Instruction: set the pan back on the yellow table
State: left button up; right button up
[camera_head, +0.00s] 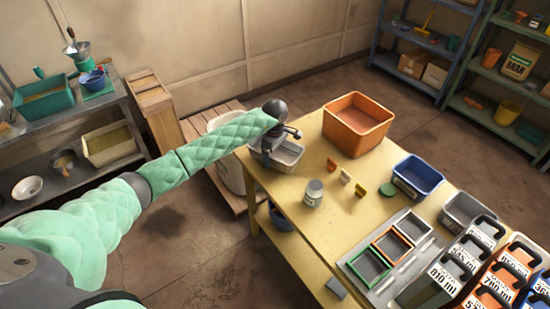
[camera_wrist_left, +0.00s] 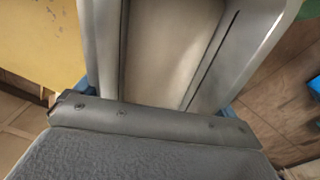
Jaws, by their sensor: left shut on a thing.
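The grey pan (camera_head: 284,154) is at the far left corner of the yellow table (camera_head: 318,235), overlapping its edge in the head view. My left gripper (camera_head: 291,134) is shut on the pan's near-upper rim. In the left wrist view the pan (camera_wrist_left: 165,50) fills the top middle, its inside pale and bare where it shows. The yellow table (camera_wrist_left: 38,45) lies to its left there, and floor to its right. I cannot tell whether the pan touches the tabletop. My right gripper is not in view.
An orange bin (camera_head: 358,124) stands right of the pan. A grey jar (camera_head: 314,193), small coloured scoops, a blue bin (camera_head: 418,176) and a tray of compartments (camera_head: 385,258) are on the table. A white bucket (camera_head: 230,172) stands on a pallet below. The table's left front is clear.

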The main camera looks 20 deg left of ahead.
pick_arm(q)
notch_tip(320, 180, down, 2)
jog(key=shift+f, duration=0.2)
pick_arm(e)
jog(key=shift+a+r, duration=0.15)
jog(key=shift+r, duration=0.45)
pick_arm(q)
jog(key=shift+f, duration=0.15)
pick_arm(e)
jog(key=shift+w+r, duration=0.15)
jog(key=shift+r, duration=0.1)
pick_arm(q)
jog(key=o, duration=0.9)
notch_tip(320, 180, up, 12)
jog(key=shift+r+p, duration=0.1)
jog(key=shift+p, duration=0.95)
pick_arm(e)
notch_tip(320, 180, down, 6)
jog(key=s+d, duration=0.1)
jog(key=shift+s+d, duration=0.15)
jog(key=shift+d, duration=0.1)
